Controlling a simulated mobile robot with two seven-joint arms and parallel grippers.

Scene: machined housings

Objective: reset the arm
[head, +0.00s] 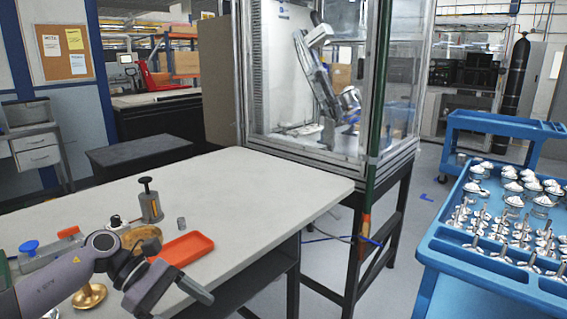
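My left arm comes in from the lower left over the near end of the light table (262,180). My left gripper (172,288) hangs at the table's front edge, just in front of an orange-red tray (182,249). One dark finger shows clearly; the other cannot be made out, so I cannot tell its opening. I see nothing held in it. My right arm and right gripper are not in view.
Near my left arm stand a grey canister with a black knob (150,203), a small grey cylinder (181,223) and a brass-coloured part (89,295). A glass-walled machine enclosure (330,90) stands behind. A blue cart (480,277) with many metal housings is right. The table's middle is clear.

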